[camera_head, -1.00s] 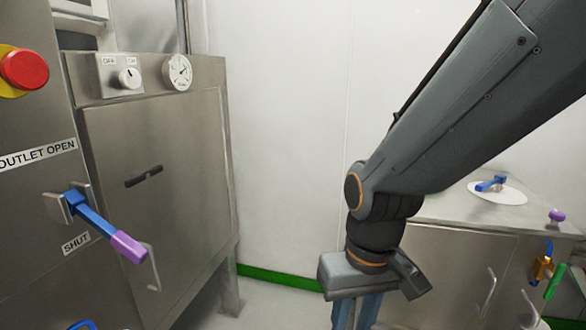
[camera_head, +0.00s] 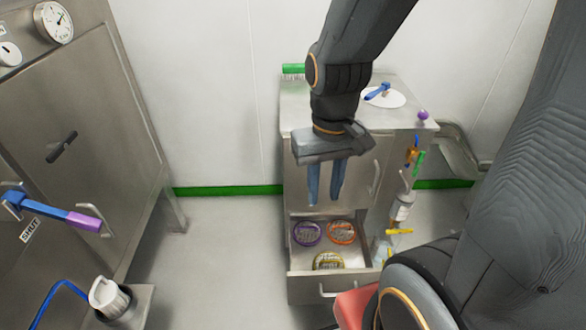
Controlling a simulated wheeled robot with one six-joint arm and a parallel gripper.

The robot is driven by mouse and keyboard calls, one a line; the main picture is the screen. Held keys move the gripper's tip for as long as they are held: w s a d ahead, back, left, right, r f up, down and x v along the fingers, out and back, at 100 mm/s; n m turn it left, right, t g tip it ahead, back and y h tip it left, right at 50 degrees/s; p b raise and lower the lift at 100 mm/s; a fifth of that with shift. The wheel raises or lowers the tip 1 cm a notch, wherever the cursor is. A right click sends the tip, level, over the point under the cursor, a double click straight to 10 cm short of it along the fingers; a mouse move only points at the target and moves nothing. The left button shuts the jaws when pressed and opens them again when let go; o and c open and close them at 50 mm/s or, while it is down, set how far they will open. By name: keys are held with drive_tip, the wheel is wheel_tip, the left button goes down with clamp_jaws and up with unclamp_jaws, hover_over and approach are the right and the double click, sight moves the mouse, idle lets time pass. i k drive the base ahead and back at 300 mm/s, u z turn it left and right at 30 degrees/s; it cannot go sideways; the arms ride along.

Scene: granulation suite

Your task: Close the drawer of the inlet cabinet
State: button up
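The steel cabinet (camera_head: 298,90) stands against the back wall, right of centre, and I take it as the inlet cabinet. Its low drawer (camera_head: 301,289) is pulled out towards me, with a bar handle on its front. Inside lie a purple ring-shaped item (camera_head: 307,234), an orange one (camera_head: 341,232) and a yellow one (camera_head: 328,261). My gripper (camera_head: 323,198) points down in front of the cabinet's upper front, above the drawer in the picture. Its two blue fingers are apart with nothing between them. Contact with the cabinet cannot be told.
A large steel machine with a purple-tipped lever (camera_head: 84,221) stands at the left. A white-capped fitting (camera_head: 108,296) is low beside it. A bottle (camera_head: 402,207) and a yellow-topped item (camera_head: 398,231) are right of the drawer. A red object (camera_head: 354,307) is close by its front. Floor left of the drawer is clear.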

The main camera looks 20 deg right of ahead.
sight(305, 286)
drive_tip(key=u, duration=0.35)
drive_tip(key=k, duration=1.35)
drive_tip(key=z, duration=0.75)
drive_tip(key=i, duration=0.5)
